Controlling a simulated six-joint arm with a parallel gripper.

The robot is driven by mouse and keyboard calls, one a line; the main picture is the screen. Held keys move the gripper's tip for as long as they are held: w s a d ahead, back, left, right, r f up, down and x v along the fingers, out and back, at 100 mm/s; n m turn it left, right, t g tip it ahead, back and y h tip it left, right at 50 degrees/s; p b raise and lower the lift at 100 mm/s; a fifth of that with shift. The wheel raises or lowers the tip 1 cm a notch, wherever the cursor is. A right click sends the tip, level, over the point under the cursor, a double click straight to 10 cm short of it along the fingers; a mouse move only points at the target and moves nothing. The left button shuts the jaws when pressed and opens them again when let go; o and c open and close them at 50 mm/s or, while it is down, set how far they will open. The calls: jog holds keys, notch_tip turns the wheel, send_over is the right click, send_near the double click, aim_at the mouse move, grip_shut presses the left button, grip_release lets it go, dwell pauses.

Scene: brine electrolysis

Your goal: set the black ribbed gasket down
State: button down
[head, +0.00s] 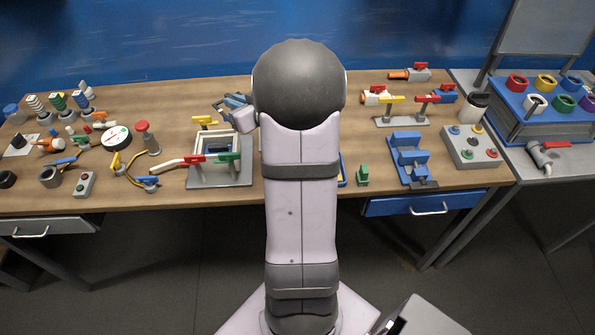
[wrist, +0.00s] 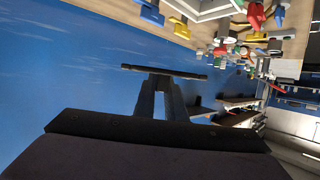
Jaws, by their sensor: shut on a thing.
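The black ribbed gasket (wrist: 150,69) shows in the wrist view as a thin dark bar, seen nearly edge-on. It lies across the fingertips of my gripper (wrist: 163,75), which is shut on it. Blue wall shows behind it, and no surface touches it in that view. The ribs cannot be made out at this angle.
The wooden bench (head: 225,198) is crowded at left with valves, a gauge (head: 116,138) and a red-topped post (head: 146,138). A framed fixture (head: 220,184) stands left of my arm. At right are a blue block fixture (head: 408,160), a button box (head: 470,148) and a blue rack (head: 520,113).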

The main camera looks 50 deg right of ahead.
jog(key=s+d+f+m+g+h, duration=0.2)
jog(key=s+d+f+m+h, duration=0.1)
jog(key=s+f, duration=0.3)
jog(key=s+d+f+m+g+h, duration=0.2)
jog(key=s+d+f+m+h, duration=0.2)
jog(key=s, duration=0.4)
jog(key=shift+s+d+f+h, duration=0.3)
jog(key=shift+s+f+h, duration=0.1)
jog(key=shift+f, duration=0.5)
jog(key=shift+w+f+p, duration=0.1)
jog(key=shift+f+p, duration=0.5)
jog(key=shift+f, duration=4.4)
jog(key=shift+f, duration=0.1)
jog(key=shift+f, duration=0.15)
jog(key=c, duration=1.8)
grip_release()
jog(key=shift+r, duration=0.2)
